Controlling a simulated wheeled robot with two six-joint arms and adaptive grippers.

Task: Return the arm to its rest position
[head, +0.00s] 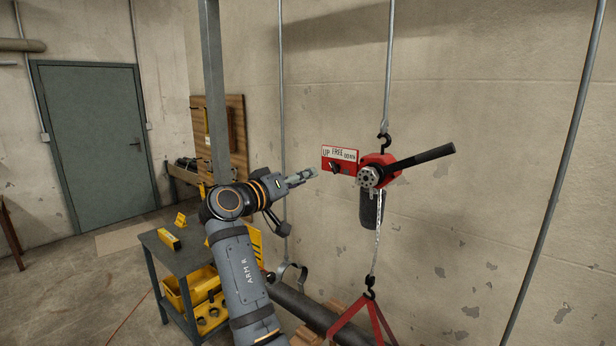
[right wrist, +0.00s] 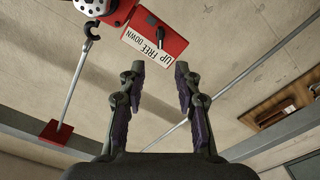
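My right arm, marked ARM R, reaches up from the lower middle of the head view. Its gripper (head: 303,176) points right, just left of the red sign. In the right wrist view the right gripper (right wrist: 160,80) has its two fingers apart with nothing between them. A red lever hoist (head: 380,170) with a black lever hangs from a hook on a rod. Its sign (head: 341,154) reads UP, FREE, DOWN and has a black selector knob; it also shows beyond the fingertips in the right wrist view (right wrist: 157,42). My left gripper is not in view.
A grey cart (head: 177,256) with yellow bins (head: 195,288) stands left of my arm. A dark pipe (head: 300,305) lies low behind the arm. A red sling frame (head: 368,318) hangs on the hoist chain.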

